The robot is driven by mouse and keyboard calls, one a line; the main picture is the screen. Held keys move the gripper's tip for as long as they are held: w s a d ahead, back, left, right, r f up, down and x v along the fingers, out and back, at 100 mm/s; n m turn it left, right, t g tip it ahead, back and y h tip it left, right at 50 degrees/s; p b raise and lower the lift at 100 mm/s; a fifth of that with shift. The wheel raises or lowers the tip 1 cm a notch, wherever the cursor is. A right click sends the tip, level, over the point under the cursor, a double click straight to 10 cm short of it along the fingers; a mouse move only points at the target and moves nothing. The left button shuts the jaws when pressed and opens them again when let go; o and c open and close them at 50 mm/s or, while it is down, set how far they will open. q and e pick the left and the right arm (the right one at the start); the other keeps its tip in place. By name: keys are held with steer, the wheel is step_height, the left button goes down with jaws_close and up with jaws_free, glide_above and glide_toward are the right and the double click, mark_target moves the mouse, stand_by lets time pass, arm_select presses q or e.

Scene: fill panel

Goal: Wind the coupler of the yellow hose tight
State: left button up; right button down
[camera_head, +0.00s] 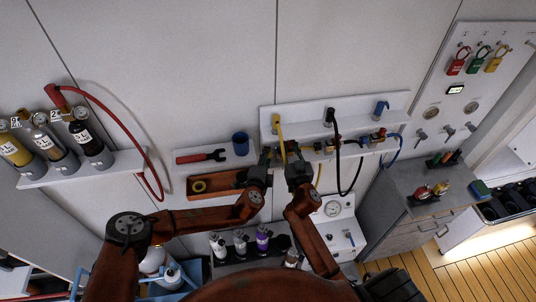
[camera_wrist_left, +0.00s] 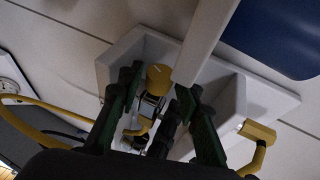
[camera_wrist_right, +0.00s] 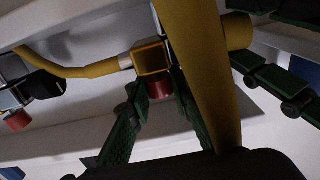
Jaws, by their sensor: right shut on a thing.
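The yellow hose (camera_head: 279,128) hangs from the wall shelf and bends toward the panel fittings. In the left wrist view, a yellow cylindrical coupler (camera_wrist_left: 158,78) with a pale mark sits on a metal fitting. My left gripper (camera_head: 268,156) is open, its fingers either side of the coupler with gaps. My right gripper (camera_head: 292,158) is close beside it. In the right wrist view, its fingers close around a yellow fitting (camera_wrist_right: 151,58) with a red end below. The yellow hose (camera_wrist_right: 200,70) crosses in front and hides part of the contact. How tightly the coupler sits cannot be seen.
A black hose (camera_head: 337,150) and a blue hose (camera_head: 396,152) hang to the right along the same shelf. Gauges and bottles sit below.

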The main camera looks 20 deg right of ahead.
arm_select(q)
steer(key=shift+x, duration=1.25)
steer(key=shift+c, duration=0.4)
